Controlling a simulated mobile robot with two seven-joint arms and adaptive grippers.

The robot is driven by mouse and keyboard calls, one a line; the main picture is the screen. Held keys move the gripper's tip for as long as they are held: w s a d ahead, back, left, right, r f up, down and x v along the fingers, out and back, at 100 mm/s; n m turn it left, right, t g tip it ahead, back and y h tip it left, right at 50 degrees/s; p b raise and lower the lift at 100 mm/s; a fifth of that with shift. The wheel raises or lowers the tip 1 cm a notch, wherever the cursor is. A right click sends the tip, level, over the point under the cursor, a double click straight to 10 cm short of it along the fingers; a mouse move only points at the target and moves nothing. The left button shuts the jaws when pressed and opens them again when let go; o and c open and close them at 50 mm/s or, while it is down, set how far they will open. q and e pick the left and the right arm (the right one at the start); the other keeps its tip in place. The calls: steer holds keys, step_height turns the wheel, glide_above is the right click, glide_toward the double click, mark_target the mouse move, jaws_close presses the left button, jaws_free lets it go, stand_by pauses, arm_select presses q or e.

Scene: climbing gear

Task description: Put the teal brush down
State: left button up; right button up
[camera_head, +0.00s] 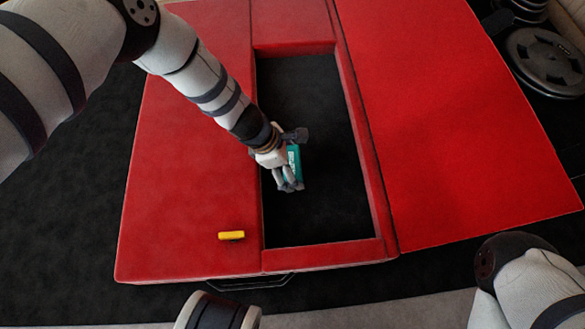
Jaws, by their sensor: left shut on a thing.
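The teal brush (294,162) is held in my left gripper (289,186), over the dark rectangular opening in the red padded mat. The gripper's fingers are shut on it and hide part of it. I cannot tell how high the brush is above the dark floor of the opening. My right arm shows at the lower right, but its gripper is out of view.
The red mat (180,200) surrounds the dark opening (330,215), which looks otherwise empty. The right red panel (460,130) is bare. Black weight plates (548,62) lie at the upper right.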

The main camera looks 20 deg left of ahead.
arm_select(q)
steer(key=shift+s+d+f, duration=0.1)
steer(key=shift+f, duration=0.95)
arm_select(e)
steer(key=shift+w+a+f, duration=0.1)
steer(key=shift+f, duration=0.2)
arm_select(q)
steer(key=o, duration=1.3)
steer(key=shift+f, duration=0.15)
steer(key=p+v, duration=0.5)
steer(key=v, duration=0.7)
steer(key=shift+p, duration=0.35)
arm_select(e)
steer(key=r, duration=0.4)
steer(key=shift+d+r, duration=0.15)
steer(key=shift+d, duration=0.2)
